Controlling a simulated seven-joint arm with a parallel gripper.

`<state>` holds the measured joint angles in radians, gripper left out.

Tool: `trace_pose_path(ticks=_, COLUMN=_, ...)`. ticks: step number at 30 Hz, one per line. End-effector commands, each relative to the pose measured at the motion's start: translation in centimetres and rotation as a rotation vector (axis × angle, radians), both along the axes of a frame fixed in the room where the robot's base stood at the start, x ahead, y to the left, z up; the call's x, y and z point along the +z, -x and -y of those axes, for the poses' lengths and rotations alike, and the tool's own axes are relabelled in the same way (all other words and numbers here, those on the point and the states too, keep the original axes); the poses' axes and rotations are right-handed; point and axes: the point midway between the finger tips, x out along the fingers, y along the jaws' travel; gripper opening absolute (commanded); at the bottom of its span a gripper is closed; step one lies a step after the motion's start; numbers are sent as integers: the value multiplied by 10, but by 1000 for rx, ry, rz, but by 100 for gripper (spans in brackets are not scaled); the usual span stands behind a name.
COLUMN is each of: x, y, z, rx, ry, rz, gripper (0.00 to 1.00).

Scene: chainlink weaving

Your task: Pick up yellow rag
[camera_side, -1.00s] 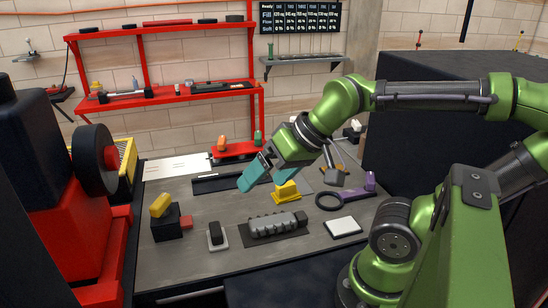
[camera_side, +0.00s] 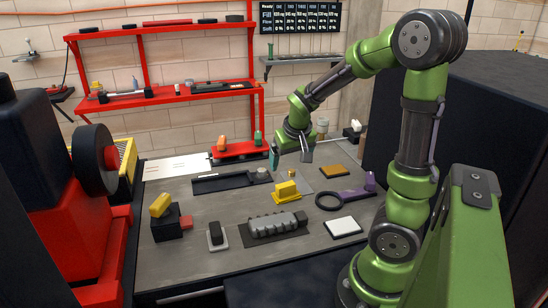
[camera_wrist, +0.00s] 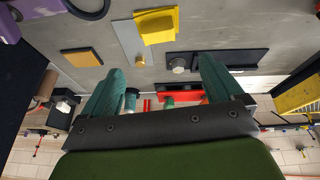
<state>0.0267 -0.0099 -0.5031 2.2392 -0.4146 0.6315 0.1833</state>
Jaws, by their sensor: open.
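A white-topped pad (camera_side: 343,227) and a grey ribbed part (camera_side: 273,224) lie nearer the front. A black rail (camera_side: 230,181) lies at back left. A large dark box (camera_side: 480,110) stands at right.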

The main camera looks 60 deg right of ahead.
Motion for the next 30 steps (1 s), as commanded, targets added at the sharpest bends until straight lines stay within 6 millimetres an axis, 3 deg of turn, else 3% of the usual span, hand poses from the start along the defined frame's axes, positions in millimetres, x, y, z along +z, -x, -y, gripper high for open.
trace_pose_path(ticks=9, x=-61, y=-15, z=19, rx=-3, ry=-2, rz=-6, gripper=94)
trace_pose_path(ticks=30, x=-129, y=-31, z=40, rx=1, ry=-3, rz=0, gripper=94)
